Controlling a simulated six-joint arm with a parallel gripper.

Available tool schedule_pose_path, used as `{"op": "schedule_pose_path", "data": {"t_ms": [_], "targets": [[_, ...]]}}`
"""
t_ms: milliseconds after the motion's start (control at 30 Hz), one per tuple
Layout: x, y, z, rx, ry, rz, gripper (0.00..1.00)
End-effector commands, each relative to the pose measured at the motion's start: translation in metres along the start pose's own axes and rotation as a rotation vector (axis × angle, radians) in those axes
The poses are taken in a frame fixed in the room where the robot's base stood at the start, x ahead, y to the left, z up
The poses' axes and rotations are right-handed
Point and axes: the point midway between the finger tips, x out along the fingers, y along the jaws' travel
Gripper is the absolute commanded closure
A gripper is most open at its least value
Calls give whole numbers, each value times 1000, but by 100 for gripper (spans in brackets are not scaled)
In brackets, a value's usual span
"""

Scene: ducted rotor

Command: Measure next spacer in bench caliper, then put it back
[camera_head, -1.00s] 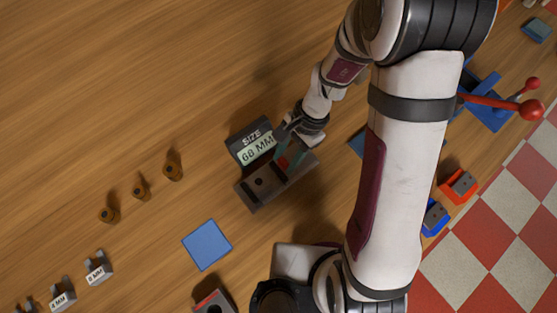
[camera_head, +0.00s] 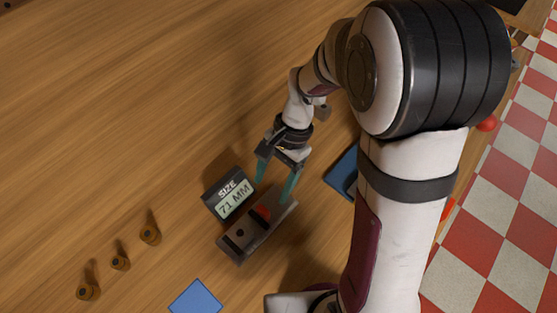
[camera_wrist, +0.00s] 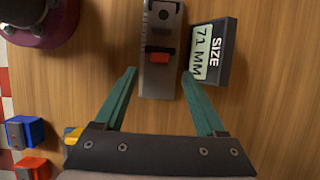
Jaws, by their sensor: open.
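The bench caliper (camera_head: 240,247) is a long grey block with dark jaws and a red piece on top. Its display (camera_head: 230,195) reads 71 MM. The caliper (camera_wrist: 160,84) and display (camera_wrist: 211,53) also show in the wrist view. My gripper (camera_head: 275,187) is open, its teal fingers apart at the caliper's far end. In the wrist view my fingers (camera_wrist: 158,73) show no part held between them; the red piece (camera_wrist: 158,57) lies just beyond the tips. Three small brown cylinders, perhaps the spacers, stand in a row at left, the nearest one to the caliper (camera_head: 150,234) upright.
A blue square (camera_head: 196,297) lies at the bottom edge, and another blue item (camera_head: 344,172) lies partly behind my arm. Blue (camera_wrist: 24,132) and red (camera_wrist: 32,168) blocks show at the wrist view's left. The wooden surface left of the caliper is largely clear.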

Motion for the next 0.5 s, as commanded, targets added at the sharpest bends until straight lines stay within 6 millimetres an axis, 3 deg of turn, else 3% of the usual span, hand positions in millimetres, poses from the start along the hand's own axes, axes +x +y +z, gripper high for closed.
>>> {"op": "schedule_pose_path", "data": {"t_ms": [100,200,333,500], "targets": [[-37,-1,-1,-1,5,-4,28],[-60,0,-1,0,4,-3,28],[-76,0,0,0,0,0,28],[-81,0,0,0,-1,1,28]]}}
